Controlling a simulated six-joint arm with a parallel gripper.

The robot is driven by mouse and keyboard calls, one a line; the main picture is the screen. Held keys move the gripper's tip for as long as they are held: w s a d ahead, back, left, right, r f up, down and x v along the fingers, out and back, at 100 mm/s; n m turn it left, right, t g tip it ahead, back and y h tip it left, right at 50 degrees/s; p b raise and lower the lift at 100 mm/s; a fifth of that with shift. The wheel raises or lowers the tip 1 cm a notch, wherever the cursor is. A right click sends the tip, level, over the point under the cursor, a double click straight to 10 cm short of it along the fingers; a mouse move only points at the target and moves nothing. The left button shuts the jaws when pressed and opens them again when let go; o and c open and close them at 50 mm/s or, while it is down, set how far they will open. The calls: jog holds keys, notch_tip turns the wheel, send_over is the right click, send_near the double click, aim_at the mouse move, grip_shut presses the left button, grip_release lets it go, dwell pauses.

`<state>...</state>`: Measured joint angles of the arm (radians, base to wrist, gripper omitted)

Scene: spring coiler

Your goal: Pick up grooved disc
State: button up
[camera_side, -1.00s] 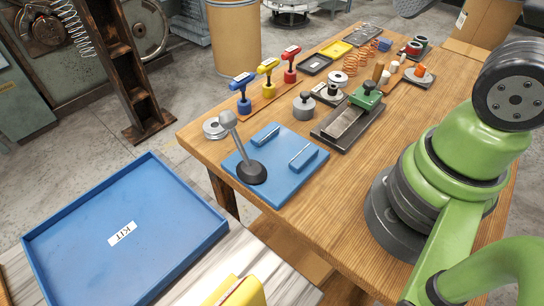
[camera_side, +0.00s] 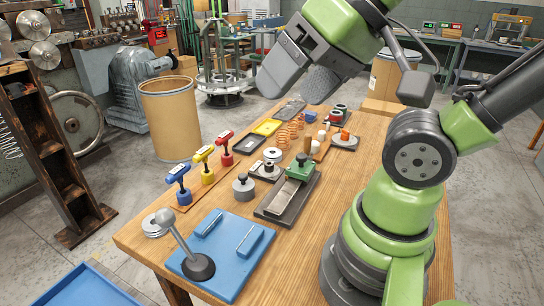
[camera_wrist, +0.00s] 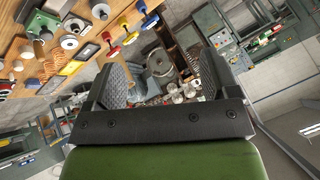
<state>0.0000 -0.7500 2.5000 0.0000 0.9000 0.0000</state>
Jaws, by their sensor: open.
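A flat grey metal disc (camera_side: 155,226), which looks like the grooved disc, lies on the wooden table's left edge in the side view, behind the blue plate with a lever. Its groove is too small to make out clearly. A second silver disc (camera_side: 273,155) sits farther back, near the black trays. My gripper (camera_side: 293,97) is high above the far part of the table, open and empty, well away from both discs. In the wrist view my gripper (camera_wrist: 161,62) has its two textured jaws wide apart with nothing between them. The second disc shows there too (camera_wrist: 69,43).
The blue plate (camera_side: 240,270) carries a tilted lever and two handles. Blue, yellow and red levers (camera_side: 203,160) stand along the left edge. A knobbed weight (camera_side: 244,188) and green-topped slide (camera_side: 300,169) crowd the middle. A blue tray (camera_side: 85,290) is at lower left.

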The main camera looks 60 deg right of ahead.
dwell(0.4)
jog(key=c, duration=0.3)
jog(key=shift+w, duration=0.1)
